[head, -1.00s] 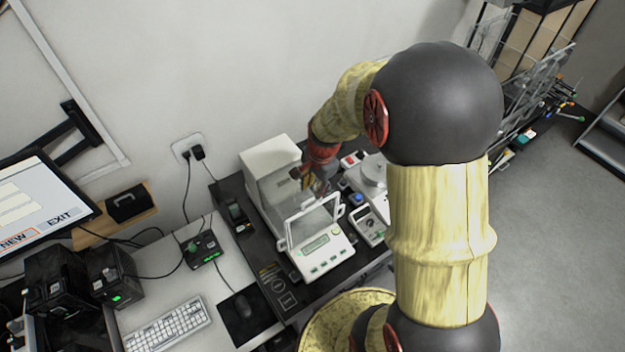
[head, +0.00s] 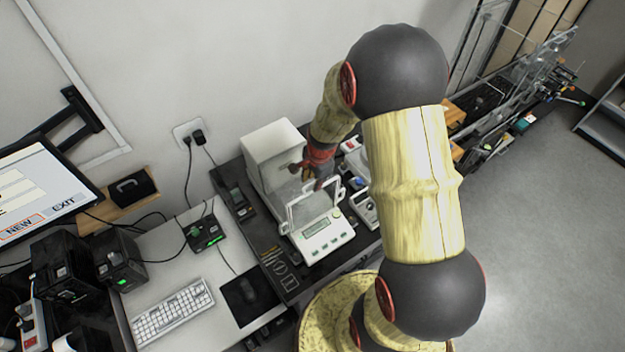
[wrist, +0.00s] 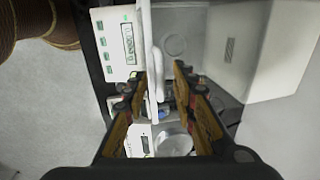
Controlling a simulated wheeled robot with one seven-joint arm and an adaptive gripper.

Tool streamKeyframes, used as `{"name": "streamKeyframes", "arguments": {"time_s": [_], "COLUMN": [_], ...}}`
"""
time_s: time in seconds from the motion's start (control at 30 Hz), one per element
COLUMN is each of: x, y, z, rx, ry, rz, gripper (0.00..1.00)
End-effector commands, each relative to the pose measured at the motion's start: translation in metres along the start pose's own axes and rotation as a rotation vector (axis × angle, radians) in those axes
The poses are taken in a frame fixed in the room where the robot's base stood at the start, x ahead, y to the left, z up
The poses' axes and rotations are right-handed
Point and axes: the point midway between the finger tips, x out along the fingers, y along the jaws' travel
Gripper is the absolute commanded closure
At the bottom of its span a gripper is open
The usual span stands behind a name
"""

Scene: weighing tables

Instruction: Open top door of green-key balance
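The green-key balance (head: 322,236) stands on a dark table, with a display and green keys on its front and a clear weighing chamber behind. It also shows in the wrist view (wrist: 118,45), upper left. A white frame with a bar-like handle (wrist: 155,60) runs down the middle of the wrist view. My gripper (head: 310,182) is over the right side of the chamber. In the wrist view its fingers (wrist: 165,88) are apart, with the lower end of the white handle between or just beyond them. I cannot tell whether they touch it.
A second instrument with a round pan (wrist: 173,140) stands beside the balance. A keyboard (head: 173,312), a mouse mat (head: 248,299) and a small black box with green lights (head: 207,233) are to the left. The wall is close behind the balance.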

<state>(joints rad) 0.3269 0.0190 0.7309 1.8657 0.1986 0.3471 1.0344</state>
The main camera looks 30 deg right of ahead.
Motion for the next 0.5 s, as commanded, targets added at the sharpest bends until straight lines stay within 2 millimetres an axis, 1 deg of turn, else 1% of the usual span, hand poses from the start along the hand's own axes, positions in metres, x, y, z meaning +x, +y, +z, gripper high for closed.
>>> {"name": "streamKeyframes", "arguments": {"time_s": [0.2, 0.5], "x": [0.0002, 0.0001], "y": [0.0001, 0.0003], "z": [0.0002, 0.0002], "rx": [0.000, -0.001], "ry": [0.000, 0.000], "rz": [0.000, 0.001], "gripper": [0.74, 0.91]}}
